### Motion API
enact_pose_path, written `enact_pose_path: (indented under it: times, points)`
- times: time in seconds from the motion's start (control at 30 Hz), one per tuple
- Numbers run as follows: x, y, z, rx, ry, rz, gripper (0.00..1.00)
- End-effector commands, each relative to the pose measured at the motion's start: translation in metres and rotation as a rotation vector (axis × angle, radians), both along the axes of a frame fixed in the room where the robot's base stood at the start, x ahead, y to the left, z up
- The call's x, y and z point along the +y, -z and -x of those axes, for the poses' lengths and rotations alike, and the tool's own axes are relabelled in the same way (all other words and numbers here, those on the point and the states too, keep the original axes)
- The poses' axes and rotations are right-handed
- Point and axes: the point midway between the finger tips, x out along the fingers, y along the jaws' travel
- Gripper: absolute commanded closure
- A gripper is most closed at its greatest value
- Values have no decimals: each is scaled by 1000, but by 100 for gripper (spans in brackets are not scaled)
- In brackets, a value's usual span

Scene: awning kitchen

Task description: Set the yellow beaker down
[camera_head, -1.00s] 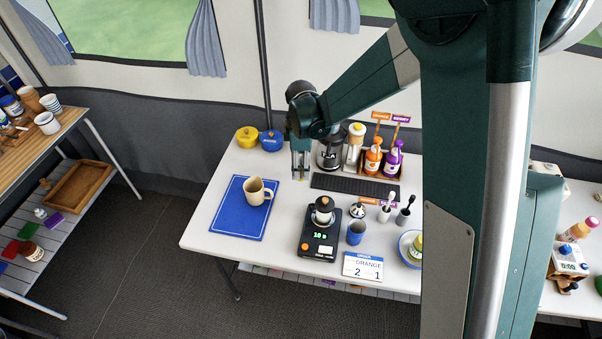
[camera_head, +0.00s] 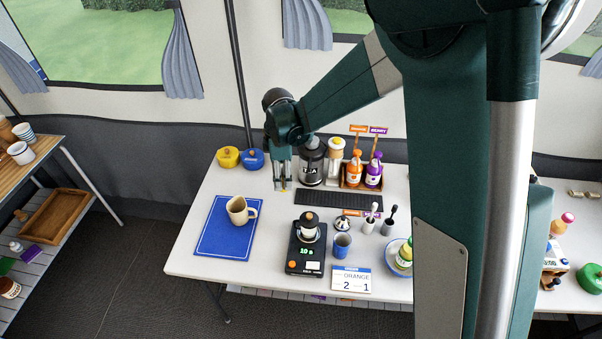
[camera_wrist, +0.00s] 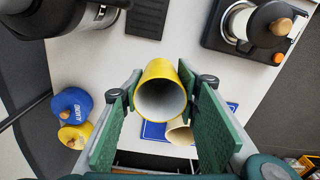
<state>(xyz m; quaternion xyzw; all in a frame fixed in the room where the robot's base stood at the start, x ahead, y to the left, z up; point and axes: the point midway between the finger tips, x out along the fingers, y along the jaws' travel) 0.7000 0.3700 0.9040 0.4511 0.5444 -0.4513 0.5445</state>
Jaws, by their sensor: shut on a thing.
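My gripper (camera_head: 282,184) is over the back left part of the white table, left of the black kettle. In the wrist view, its two green fingers (camera_wrist: 163,112) are closed on the sides of the yellow beaker (camera_wrist: 150,76). The beaker's open mouth and pale inside face the wrist camera. I cannot tell whether the beaker's base touches the table.
The blue mat (camera_head: 214,240) with a beige mug (camera_head: 237,213) lies front left. The kettle (camera_head: 312,163), a black grid (camera_head: 338,198) and a scale (camera_head: 300,264) stand to the right. White table is bare around the gripper.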

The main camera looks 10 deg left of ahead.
Motion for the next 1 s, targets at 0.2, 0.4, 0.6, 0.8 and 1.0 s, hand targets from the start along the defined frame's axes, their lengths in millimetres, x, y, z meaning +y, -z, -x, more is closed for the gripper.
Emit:
enact_pose_path:
  times: [0.2, 0.4, 0.6, 0.8, 1.0]
  points:
    - [0, 0, 0, 0, 0, 0, 80]
    - [0, -1, 0, 0, 0, 0, 80]
    - [0, -14, 0, 0, 0, 0, 80]
    - [0, -47, 0, 0, 0, 0, 80]
    - [0, -100, 1, 0, 0, 0, 80]
